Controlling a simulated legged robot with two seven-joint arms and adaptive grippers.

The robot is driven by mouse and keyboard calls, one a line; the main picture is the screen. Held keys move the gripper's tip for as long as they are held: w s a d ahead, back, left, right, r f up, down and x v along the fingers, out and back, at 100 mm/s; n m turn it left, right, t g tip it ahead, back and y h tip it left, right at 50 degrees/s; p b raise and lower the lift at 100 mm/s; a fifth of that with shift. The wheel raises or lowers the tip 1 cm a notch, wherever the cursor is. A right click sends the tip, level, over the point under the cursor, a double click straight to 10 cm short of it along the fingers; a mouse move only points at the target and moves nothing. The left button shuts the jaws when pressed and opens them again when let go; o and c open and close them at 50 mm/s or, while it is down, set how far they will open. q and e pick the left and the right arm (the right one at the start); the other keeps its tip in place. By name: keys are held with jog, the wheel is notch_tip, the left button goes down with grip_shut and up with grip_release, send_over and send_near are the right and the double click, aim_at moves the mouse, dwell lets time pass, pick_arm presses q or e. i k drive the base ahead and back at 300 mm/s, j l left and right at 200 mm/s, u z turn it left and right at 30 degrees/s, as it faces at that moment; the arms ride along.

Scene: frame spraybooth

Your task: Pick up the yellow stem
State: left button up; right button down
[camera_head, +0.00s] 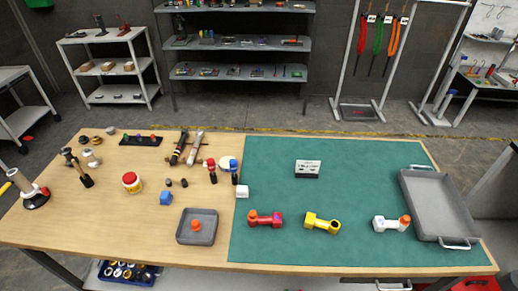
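The yellow stem (321,223) lies on the green mat (290,177), near the front middle of the mat. It has a block-shaped clamp at its left end and a round dark opening at its right end. Neither of my grippers shows in the head view.
A grey tray with handles (437,207) stands at the mat's right edge. A small grey tray (197,227) holding an orange piece sits on the bare wood. A small dark-and-white box (307,169) stands behind the yellow stem. Tools and bottles crowd the left; the mat's middle is clear.

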aim_at(322, 224)
jog(key=j+z, duration=0.1)
jog(key=z, duration=0.25)
jog(key=j+z, duration=0.1)
jog(key=z, duration=0.25)
